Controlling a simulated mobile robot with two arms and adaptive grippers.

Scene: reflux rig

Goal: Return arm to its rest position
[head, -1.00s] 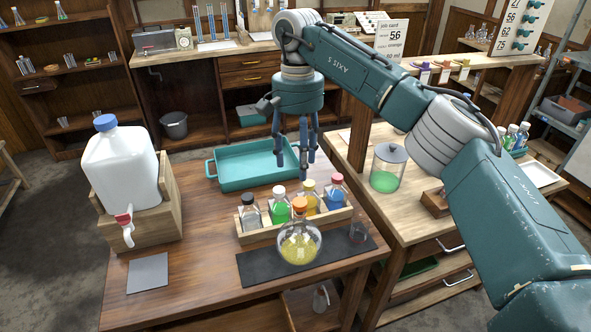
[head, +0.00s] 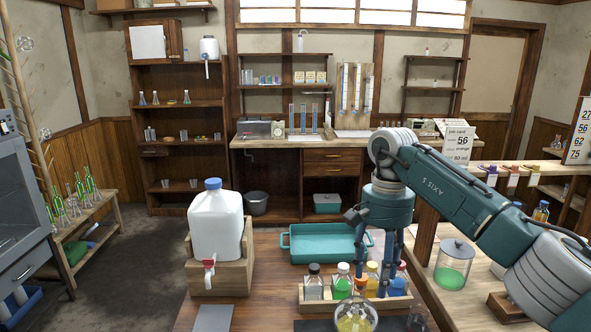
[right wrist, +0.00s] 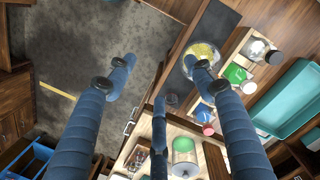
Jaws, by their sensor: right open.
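My right arm comes in from the right in the head view. Its gripper (head: 384,285) hangs fingers down, open and empty. In the head view its fingers overlap the yellow and blue bottles in the wooden rack (head: 318,305); contact cannot be told there. In the right wrist view the gripper (right wrist: 160,78) has its fingers spread with nothing between them, and one finger crosses in front of the round flask of yellow liquid (right wrist: 203,50). My left gripper is not in view.
A white jug (head: 215,225) stands on a wooden stand at left. A teal tray (head: 290,243) lies behind the rack. A lidded jar of green liquid (head: 453,270) stands on the right bench. The flask (head: 354,318) is at the lower edge.

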